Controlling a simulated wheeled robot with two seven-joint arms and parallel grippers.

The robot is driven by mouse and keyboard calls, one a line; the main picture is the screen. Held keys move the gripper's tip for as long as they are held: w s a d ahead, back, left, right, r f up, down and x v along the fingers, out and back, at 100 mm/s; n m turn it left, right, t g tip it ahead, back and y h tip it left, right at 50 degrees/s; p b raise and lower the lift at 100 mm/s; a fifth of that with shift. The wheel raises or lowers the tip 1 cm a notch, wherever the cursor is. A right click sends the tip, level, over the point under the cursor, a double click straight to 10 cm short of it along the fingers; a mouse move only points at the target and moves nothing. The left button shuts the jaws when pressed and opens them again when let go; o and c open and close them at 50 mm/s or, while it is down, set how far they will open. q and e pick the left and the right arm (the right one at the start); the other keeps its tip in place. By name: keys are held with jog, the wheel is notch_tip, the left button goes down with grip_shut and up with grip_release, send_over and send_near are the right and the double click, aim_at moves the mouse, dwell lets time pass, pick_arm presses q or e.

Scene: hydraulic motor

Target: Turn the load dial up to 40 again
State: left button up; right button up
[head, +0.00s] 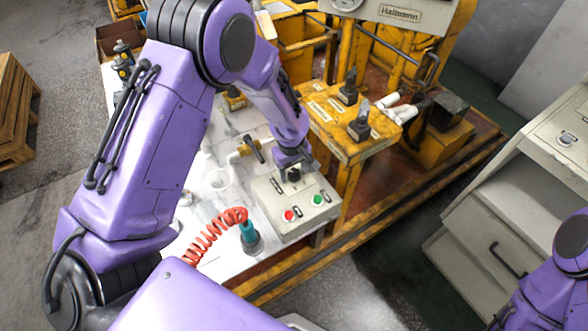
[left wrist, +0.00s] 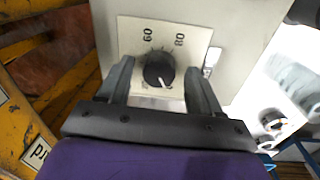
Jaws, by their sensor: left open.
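The load dial is a black round knob (left wrist: 158,70) on a cream scale plate (left wrist: 190,36). In the left wrist view the marks 60 and 80 show beside it, and the other numbers are hidden or unreadable. A white pointer line on the knob points toward the lower edge of the picture. My left gripper (left wrist: 158,76) is open, with one finger on each side of the knob and a visible gap to it. In the head view my left gripper (head: 293,164) is over the back of the grey control box (head: 292,228), partly covering the dial.
The box also carries a red button (head: 288,215) and a green button (head: 316,200). A coiled red hose (head: 212,232) and a teal-and-grey tool (head: 250,237) are close in front. A yellow stand (head: 350,148) with black levers is to the right.

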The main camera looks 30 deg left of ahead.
pick_arm(q)
jog(key=shift+f, duration=0.15)
jog(key=c, duration=1)
jog(key=shift+c, duration=0.2)
